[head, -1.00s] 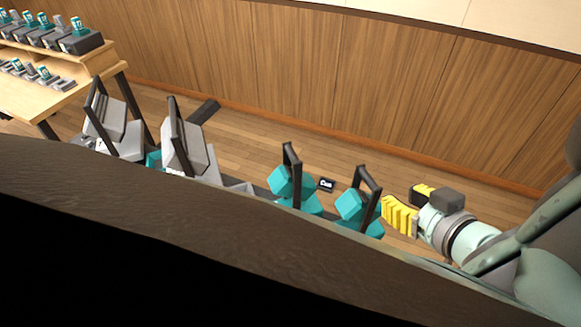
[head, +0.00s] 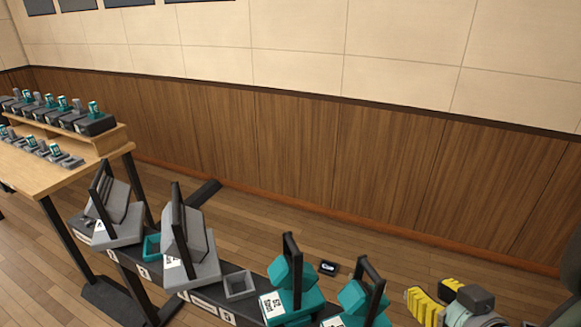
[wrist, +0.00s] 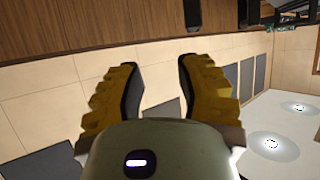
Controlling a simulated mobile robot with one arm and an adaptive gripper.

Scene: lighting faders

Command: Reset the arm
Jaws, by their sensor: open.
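My gripper (head: 432,297) is at the lower right of the head view, with yellow ribbed fingers. In the wrist view its two yellow fingers (wrist: 160,88) stand well apart with nothing between them. Behind them are the wall and ceiling. In the head view the gripper is right of the nearest teal light fixture (head: 363,300), apart from it by a small gap. My arm runs off the lower right edge.
A dark rail holds a second teal fixture (head: 291,285) and two grey fixtures (head: 188,245) (head: 115,212). A wooden desk (head: 60,178) with several fader units stands at left. A small black device (head: 328,268) lies behind the rail. The floor along the panelled wall is mostly clear.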

